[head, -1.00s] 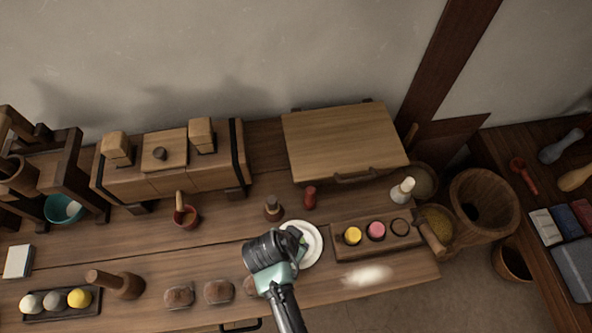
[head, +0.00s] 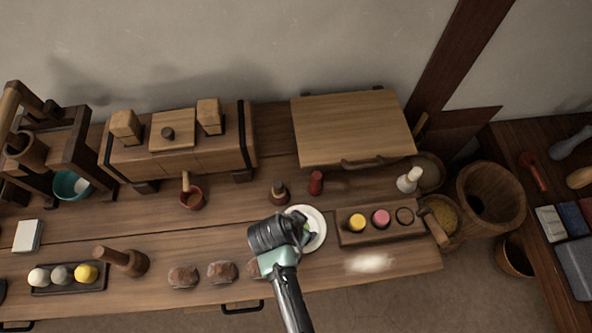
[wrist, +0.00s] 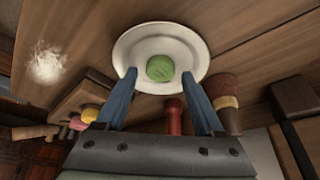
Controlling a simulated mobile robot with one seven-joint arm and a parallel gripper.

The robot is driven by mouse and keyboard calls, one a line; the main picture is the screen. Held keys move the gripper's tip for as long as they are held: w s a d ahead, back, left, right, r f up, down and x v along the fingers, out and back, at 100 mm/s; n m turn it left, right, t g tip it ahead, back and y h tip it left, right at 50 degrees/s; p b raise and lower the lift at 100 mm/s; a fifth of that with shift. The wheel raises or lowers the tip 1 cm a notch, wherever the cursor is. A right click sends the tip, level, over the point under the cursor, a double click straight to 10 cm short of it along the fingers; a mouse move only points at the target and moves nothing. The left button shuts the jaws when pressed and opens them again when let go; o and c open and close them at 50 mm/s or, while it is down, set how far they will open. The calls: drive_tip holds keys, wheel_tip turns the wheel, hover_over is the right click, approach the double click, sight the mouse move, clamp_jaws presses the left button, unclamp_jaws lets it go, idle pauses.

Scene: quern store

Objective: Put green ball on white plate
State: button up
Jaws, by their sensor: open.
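The white plate (wrist: 130,48) shows whole in the wrist view. The green ball (wrist: 160,68) is on the plate, a little nearer its gripper-side rim. My gripper (wrist: 159,76) is open, one blue finger on each side of the ball in that view, with gaps between fingertips and ball. In the head view my gripper (head: 301,232) is over the left side of the plate (head: 320,226) and hides part of it. The ball is mostly hidden there.
A wooden tray (head: 348,239) with a yellow and a pink disc and an empty round recess stands right of the plate. A red bottle-like piece (head: 316,183) and a dark stopper-shaped piece (head: 280,193) stand behind it. Brown lumps (head: 222,272) lie left. A pale powder patch (head: 370,263) lies front right.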

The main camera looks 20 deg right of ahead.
drive_tip(key=p+v, duration=0.2)
drive_tip(key=v, duration=1)
drive_tip(key=w+a+r+n+t+y, duration=0.1)
drive_tip(key=w+a+r+n+t, duration=0.15)
drive_tip(key=w+r+t, duration=0.9)
drive_tip(key=w+r+n, duration=0.1)
drive_tip(key=w+r, duration=0.2)
drive_tip(key=r, duration=0.4)
drive_tip(key=w+a+r+n+t+y, duration=0.1)
drive_tip(key=w+r, duration=0.2)
drive_tip(key=r, duration=0.4)
drive_tip(key=w+r+n, duration=0.1)
drive_tip(key=w+r, duration=0.1)
drive_tip(key=r, duration=0.5)
wheel_tip(320, 180, up, 17)
drive_tip(key=s+a+n+t, duration=0.1)
drive_tip(key=a+n+t, duration=0.15)
drive_tip(key=t, duration=0.35)
drive_tip(key=s+r+n+t+y, duration=0.1)
drive_tip(key=s+r+n+t, duration=0.1)
drive_tip(key=s+r, duration=0.3)
drive_tip(key=s+r+n+t+y, duration=0.1)
drive_tip(key=s+r+t, duration=0.3)
drive_tip(key=r, duration=0.8)
drive_tip(key=shift+s+a+r+n+t+b, duration=0.35)
drive_tip(key=shift+s+n, duration=0.25)
drive_tip(key=shift+s, duration=0.4)
drive_tip(key=shift+r, duration=0.2)
